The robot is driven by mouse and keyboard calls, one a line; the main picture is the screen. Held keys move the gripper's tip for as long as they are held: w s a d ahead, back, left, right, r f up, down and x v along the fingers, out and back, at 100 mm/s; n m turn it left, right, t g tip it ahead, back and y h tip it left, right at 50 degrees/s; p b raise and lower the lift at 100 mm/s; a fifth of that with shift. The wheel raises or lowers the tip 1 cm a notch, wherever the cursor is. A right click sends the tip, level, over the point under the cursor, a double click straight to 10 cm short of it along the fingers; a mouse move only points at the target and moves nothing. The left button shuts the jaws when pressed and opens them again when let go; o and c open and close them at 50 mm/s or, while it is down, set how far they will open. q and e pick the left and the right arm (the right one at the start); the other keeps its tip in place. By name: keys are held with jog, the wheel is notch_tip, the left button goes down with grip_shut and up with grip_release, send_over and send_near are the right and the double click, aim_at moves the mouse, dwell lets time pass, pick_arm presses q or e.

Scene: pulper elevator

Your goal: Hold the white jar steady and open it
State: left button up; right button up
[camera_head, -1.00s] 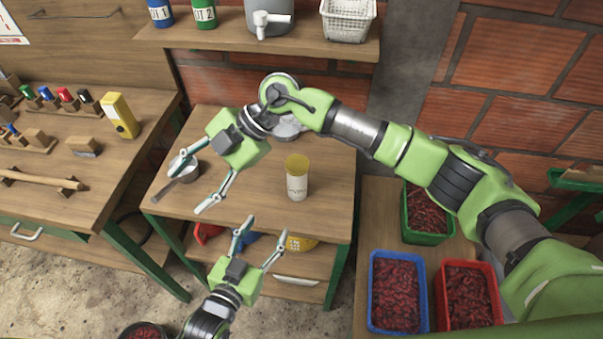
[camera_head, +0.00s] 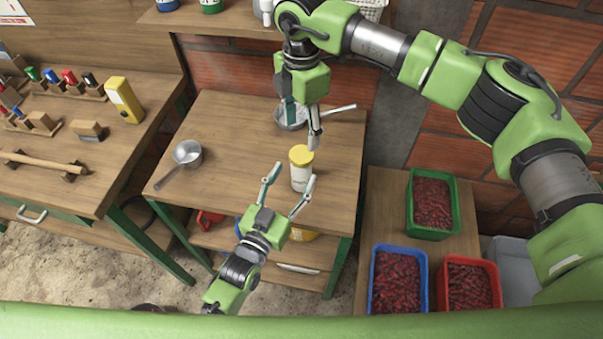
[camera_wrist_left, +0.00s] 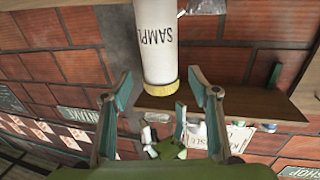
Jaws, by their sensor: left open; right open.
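The white jar (camera_head: 301,176) with a yellow lid (camera_head: 301,154) stands upright near the right side of the wooden table (camera_head: 235,150). My left gripper (camera_head: 294,173) is open, coming from the front, its fingertips on either side of the jar in the picture; I cannot tell whether they touch it. In the left wrist view the jar (camera_wrist_left: 156,40) appears upside down, with printed lettering, between the open fingers (camera_wrist_left: 159,78). My right gripper (camera_head: 302,138) is open and empty, pointing down behind and above the lid.
A small saucepan (camera_head: 187,152) sits at the table's left. Another metal pan (camera_head: 291,117) lies at the back, partly behind my right gripper. Green (camera_head: 432,232), blue (camera_head: 373,280) and red (camera_head: 498,272) crates of red contents stand at the right. The table's middle is clear.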

aim_at(297, 171)
pick_arm(q)
jog(key=x, duration=0.5)
jog(key=shift+w, duration=0.15)
grip_shut()
pick_arm(e)
jog(key=m, duration=0.4)
jog(key=shift+f, duration=0.1)
jog(key=shift+m, duration=0.3)
jog(key=shift+f, duration=3.9)
